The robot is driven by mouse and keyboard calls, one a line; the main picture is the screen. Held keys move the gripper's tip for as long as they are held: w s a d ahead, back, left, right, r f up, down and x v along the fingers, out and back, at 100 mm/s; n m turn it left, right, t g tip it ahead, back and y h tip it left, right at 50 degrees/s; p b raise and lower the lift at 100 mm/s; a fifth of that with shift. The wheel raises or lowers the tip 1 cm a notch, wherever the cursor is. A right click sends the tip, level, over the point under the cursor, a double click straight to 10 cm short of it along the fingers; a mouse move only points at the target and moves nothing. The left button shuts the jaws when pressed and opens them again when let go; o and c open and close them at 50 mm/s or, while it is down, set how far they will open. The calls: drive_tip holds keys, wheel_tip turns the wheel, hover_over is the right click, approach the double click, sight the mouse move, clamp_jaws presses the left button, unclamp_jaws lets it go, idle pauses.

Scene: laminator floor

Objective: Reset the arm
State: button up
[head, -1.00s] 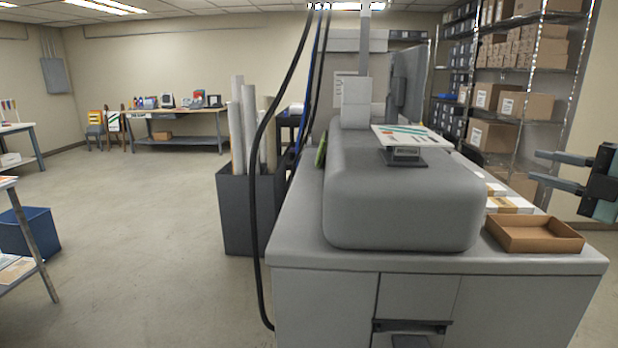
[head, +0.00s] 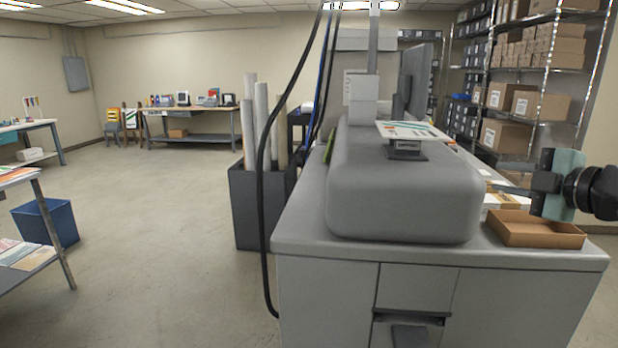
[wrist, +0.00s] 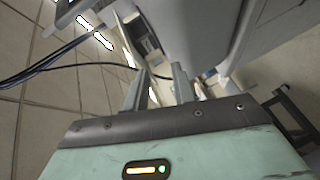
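My gripper (head: 502,182) is at the right of the head view, in front of the shelves and above the brown tray. Its pale green body shows, with a dark arm link behind it. In the wrist view the two fingers of my gripper (wrist: 157,84) stand apart with nothing between them, so it is open and empty. A light bar and a green light glow on its body.
The grey laminator (head: 405,200) fills the middle right. An open brown tray (head: 540,242) lies on its right end. A printed sheet (head: 408,130) rests on a small stand on top. Black cables hang at its left. The floor (head: 165,215) is clear.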

drive_tip(key=s+a+f+m+g+h+b, duration=0.1)
drive_tip(key=s+a+f+m+g+h, duration=0.15)
drive_tip(key=a+f+m, duration=0.4)
drive_tip(key=s+a+f+m+g+h, duration=0.15)
drive_tip(key=a+f+g, duration=0.25)
drive_tip(key=a, duration=0.5)
drive_tip(key=s+a+f+m+g, duration=0.1)
drive_tip(key=s+a+f+g, duration=0.1)
drive_tip(key=s, duration=0.6)
drive_tip(key=s+a+f+m+g+b, duration=0.1)
drive_tip(key=s+a+f+g, duration=0.1)
drive_tip(key=s+a, duration=0.3)
drive_tip(key=s+a+f+m+g, duration=0.1)
drive_tip(key=s+a+f+g, duration=0.1)
drive_tip(key=s, duration=0.8)
drive_tip(key=shift+s+a+f+g+h, duration=0.35)
drive_tip(key=shift+a+g, duration=0.3)
drive_tip(key=shift+g, duration=0.6)
